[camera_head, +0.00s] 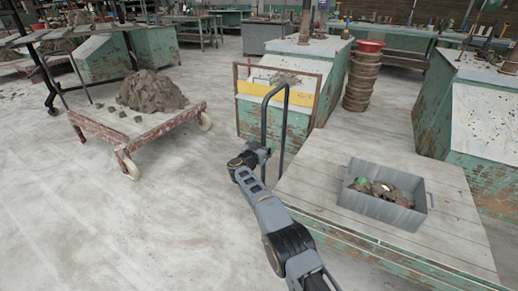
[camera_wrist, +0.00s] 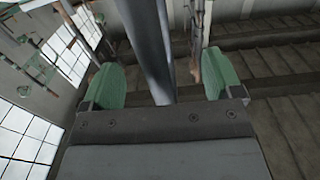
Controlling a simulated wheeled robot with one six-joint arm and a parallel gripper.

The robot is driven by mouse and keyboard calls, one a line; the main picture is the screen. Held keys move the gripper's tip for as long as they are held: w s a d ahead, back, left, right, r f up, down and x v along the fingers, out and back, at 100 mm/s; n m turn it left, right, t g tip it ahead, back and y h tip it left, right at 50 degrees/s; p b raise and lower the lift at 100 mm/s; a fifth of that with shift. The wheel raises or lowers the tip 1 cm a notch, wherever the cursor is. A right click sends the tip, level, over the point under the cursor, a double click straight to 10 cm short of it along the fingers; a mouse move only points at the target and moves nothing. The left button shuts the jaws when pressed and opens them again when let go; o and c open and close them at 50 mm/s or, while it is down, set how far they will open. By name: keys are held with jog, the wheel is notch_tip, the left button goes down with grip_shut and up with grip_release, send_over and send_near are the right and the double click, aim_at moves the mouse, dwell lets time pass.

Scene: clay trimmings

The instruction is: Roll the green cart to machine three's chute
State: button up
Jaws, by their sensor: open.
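The green cart (camera_head: 300,190) is at the lower right in the head view, with a plank deck and worn green sides. Its dark tubular handle (camera_head: 264,115) appears to rise at the deck's far left end. My gripper (camera_head: 262,150) is at this handle. In the wrist view, my gripper (camera_wrist: 164,78) is open, with one green finger on each side of a grey bar (camera_wrist: 150,45), apparently the handle. I cannot tell whether the fingers touch it. Several worn green machines stand around; I can read no number marking machine three or its chute.
A grey bin (camera_head: 390,211) of scraps sits on the deck. A rusty flat cart (camera_head: 150,135) with a clay heap stands at left. A machine with a yellow panel (camera_head: 300,92) stands just beyond the handle, beside stacked round pieces (camera_head: 361,80). The left foreground floor is clear.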

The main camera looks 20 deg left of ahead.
jog(key=shift+s+a+r+p, duration=0.1)
jog(key=shift+s+r+p, duration=0.35)
jog(key=shift+s+p, duration=0.4)
jog(key=s+p, duration=0.4)
jog(key=s, duration=0.3)
jog(key=shift+a+f, duration=0.35)
jog(key=shift+a, duration=0.1)
